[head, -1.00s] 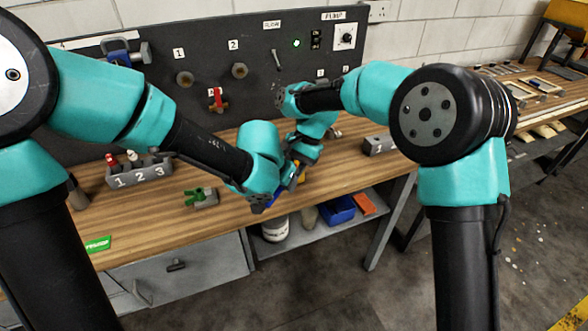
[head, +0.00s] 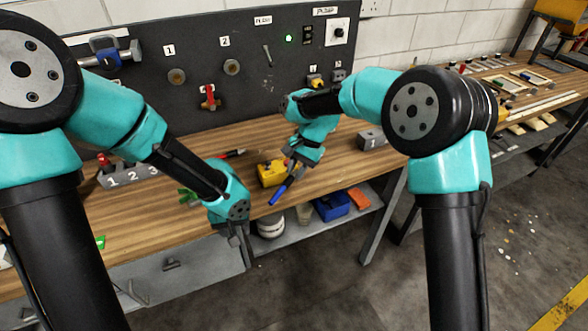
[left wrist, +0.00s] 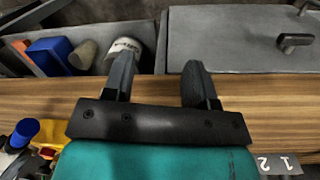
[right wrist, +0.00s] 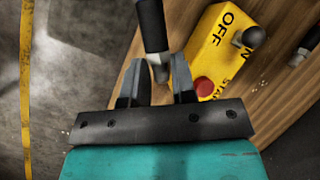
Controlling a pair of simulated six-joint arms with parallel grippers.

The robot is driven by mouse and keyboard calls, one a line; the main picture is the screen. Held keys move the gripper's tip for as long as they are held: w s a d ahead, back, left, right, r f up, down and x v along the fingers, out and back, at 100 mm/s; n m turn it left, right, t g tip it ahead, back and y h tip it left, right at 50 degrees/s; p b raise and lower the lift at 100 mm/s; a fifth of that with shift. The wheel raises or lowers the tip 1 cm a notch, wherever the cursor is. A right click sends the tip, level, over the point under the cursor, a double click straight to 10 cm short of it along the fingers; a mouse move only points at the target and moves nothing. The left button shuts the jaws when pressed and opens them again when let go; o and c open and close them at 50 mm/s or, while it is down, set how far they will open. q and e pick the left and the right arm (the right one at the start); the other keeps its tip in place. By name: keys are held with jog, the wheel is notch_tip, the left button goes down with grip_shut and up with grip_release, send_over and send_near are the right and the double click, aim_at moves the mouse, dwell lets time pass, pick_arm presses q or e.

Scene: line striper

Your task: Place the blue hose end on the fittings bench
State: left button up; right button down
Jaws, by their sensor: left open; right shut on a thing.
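The blue hose end (head: 280,194) is a short blue cylinder held at a tilt by my right gripper (head: 291,172), over the front edge of the wooden bench (head: 345,150). My left gripper (head: 236,237) is open and empty at the front edge, left of the hose end. The left wrist view shows its spread fingers (left wrist: 157,75) with nothing between them. The frames do not show which bench is the fittings bench.
A yellow switch box (head: 270,174) stands beside the right gripper. A grey numbered block (head: 372,139) is right of it, a numbered holder (head: 125,176) at left. A blue bin (head: 331,207) is on the shelf below. Another bench (head: 510,88) with trays stands at right.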

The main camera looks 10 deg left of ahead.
pick_arm(q)
jog(key=s+d+f+g+h, duration=0.1)
jog(key=s+f, duration=0.3)
jog(key=f, duration=0.4)
jog(key=s+d+f+g+h, duration=0.15)
jog(key=s+f, duration=0.25)
jog(key=f, duration=0.4)
jog(key=w+a+f+m+t, duration=0.1)
jog(key=a+f+t, duration=0.2)
jog(key=f, duration=0.3)
jog(key=shift+w+a+t, duration=0.35)
pick_arm(e)
jog(key=d, duration=0.4)
jog(key=d+f, duration=0.1)
jog(key=d, duration=0.4)
jog(key=d+f, duration=0.1)
jog(key=d, duration=0.4)
jog(key=shift+w+f, duration=0.2)
jog(key=shift+f, duration=0.05)
